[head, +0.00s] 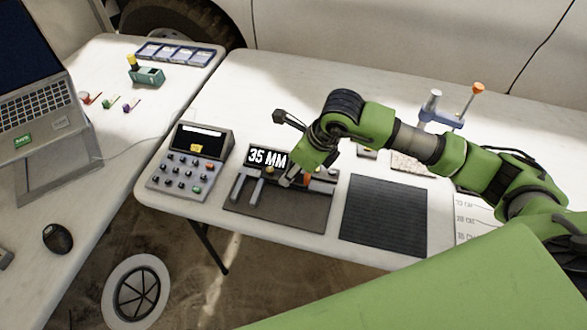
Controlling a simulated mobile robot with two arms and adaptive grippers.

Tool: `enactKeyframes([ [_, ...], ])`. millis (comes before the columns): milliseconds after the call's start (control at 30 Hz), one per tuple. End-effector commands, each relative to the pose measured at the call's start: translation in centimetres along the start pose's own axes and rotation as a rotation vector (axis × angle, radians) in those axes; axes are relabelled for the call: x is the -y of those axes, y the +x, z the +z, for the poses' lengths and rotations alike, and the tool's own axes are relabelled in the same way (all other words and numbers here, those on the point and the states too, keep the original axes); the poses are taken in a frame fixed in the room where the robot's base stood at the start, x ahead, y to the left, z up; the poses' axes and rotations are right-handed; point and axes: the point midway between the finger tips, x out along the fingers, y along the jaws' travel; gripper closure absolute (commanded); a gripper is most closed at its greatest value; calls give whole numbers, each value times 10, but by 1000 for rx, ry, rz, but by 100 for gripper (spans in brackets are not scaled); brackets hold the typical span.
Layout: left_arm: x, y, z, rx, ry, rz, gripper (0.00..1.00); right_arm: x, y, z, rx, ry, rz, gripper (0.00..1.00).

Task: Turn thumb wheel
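A measuring device with a "35 MM" display (267,157) stands on a dark base plate (290,212) near the table's front edge. Two upright grey jaws (246,190) stand at its left. My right gripper (281,150) reaches over the device from the right. Its fingers are spread wide, one above the display and one lower, by the device's right part. An orange part (322,174) shows just right of the lower finger. I cannot make out the thumb wheel, and the gripper covers part of the device. I cannot tell whether the fingers touch it. My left gripper is out of view.
A grey keypad box (184,178) stands close left of the device. A black ribbed mat (383,222) lies to the right. A blue stand with an orange knob (446,114) is at the back right. A laptop (40,108) and mouse (58,238) occupy the left table.

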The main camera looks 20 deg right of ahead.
Motion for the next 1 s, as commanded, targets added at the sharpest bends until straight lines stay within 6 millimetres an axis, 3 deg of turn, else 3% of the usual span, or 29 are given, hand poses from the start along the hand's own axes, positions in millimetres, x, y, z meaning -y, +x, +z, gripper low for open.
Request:
enactKeyframes([
  [267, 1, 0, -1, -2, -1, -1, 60, 1, -11, 1, 2, 0, -1, 66],
  [700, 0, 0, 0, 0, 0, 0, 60, 1, -97, 0, 3, -1, -4, 66],
  [1000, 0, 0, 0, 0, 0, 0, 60, 0, -120, 0, 0, 1, -1, 66],
])
